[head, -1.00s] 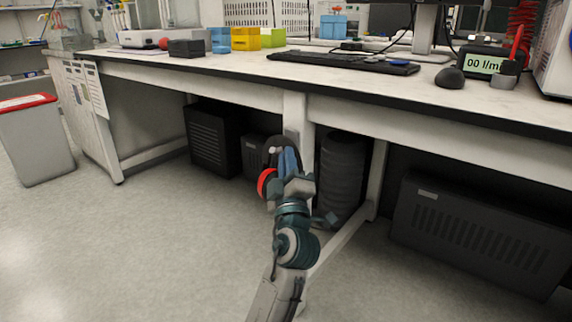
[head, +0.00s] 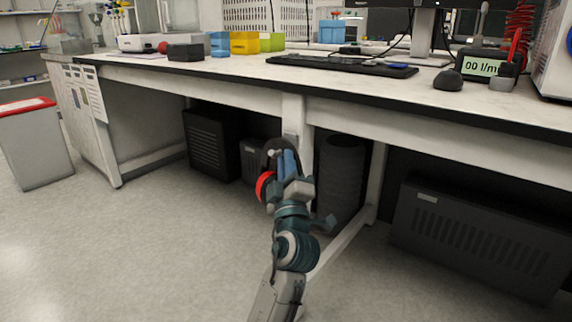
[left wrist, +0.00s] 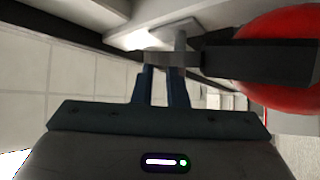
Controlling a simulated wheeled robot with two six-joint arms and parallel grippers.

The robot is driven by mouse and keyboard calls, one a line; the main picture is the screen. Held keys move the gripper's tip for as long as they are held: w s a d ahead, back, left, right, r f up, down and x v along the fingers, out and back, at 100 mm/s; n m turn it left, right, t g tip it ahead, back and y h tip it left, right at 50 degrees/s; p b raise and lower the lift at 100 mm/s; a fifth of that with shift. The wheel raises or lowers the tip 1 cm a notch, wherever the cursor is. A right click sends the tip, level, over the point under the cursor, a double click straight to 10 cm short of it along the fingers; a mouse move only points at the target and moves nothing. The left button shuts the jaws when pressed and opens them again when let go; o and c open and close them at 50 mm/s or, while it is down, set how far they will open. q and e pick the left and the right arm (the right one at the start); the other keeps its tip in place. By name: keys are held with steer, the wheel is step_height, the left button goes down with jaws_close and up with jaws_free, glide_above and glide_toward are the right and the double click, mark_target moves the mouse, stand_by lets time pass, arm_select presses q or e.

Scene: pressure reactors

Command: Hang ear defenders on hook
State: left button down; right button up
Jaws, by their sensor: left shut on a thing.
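The ear defenders show a red ear cup (head: 264,186) and a dark headband (head: 269,154) in the head view, in front of a white bench leg. The red cup (left wrist: 285,75) fills the right of the left wrist view, with the black band part reaching left from it. My left gripper (head: 287,162) is shut on the ear defenders at the band; its blue fingers (left wrist: 162,80) show in the wrist view. A pale grey plate with a short peg, seemingly the hook (left wrist: 180,38), is just beyond the fingertips. I cannot tell whether band and hook touch. My right gripper is out of view.
The bench top (head: 215,69) overhangs the gripper and carries a keyboard (head: 340,66), a mouse and coloured bins. Under it stand a black cabinet (head: 212,143), a dark ribbed cylinder (head: 341,180) and a dark vented box (head: 480,235).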

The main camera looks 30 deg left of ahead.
arm_select(q)
steer(key=c, duration=1.4)
jaws_free()
steer(key=shift+w+f, duration=0.15)
steer(key=shift+f, duration=0.05)
steer(key=shift+o, duration=0.2)
